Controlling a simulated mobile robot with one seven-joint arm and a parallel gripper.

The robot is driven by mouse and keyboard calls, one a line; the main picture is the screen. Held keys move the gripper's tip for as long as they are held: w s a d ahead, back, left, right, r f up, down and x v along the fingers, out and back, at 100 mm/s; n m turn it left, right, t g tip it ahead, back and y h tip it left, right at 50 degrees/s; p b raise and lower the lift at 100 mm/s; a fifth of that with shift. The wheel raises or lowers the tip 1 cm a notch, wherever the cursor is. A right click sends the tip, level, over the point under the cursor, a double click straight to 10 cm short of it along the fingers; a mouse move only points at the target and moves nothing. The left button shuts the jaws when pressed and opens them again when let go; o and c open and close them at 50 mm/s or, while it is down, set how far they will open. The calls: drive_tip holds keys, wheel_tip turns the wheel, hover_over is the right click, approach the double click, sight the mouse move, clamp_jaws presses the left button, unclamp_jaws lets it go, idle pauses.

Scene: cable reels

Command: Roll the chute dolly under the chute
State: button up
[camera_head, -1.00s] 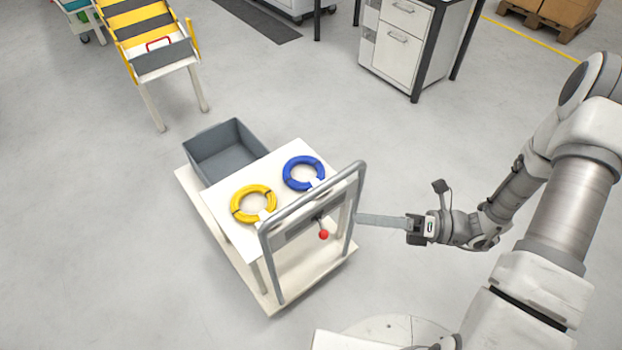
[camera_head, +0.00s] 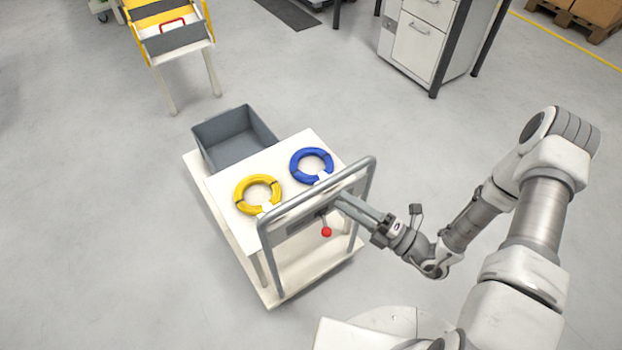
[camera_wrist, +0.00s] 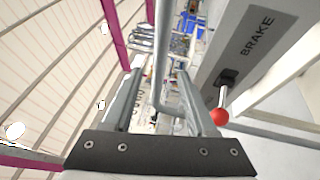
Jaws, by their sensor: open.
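The chute dolly (camera_head: 262,283) is a white cart with a raised white top and a grey tubular push handle (camera_head: 318,193). On the handle's panel is a lever with a red ball (camera_head: 326,231); in the wrist view the red ball (camera_wrist: 219,117) sits beside the word BRAKE. The chute (camera_head: 178,42), yellow with grey bands on white legs, stands at upper left, apart from the dolly. My gripper (camera_head: 341,200) is open at the dolly's handle side. In the wrist view a grey bar of the handle (camera_wrist: 163,50) shows between my fingers; contact cannot be told.
The dolly carries a grey bin (camera_head: 236,149), a yellow cable ring (camera_head: 247,206) and a blue cable ring (camera_head: 298,172). A white drawer cabinet (camera_head: 416,48) stands at the upper right, with boxes on a pallet (camera_head: 575,28) beyond. The floor between dolly and chute is clear.

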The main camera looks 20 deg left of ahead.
drive_tip(key=x, duration=1)
drive_tip(key=shift+b, duration=0.3)
drive_tip(key=shift+a, duration=0.1)
clamp_jaws()
idle(0.8)
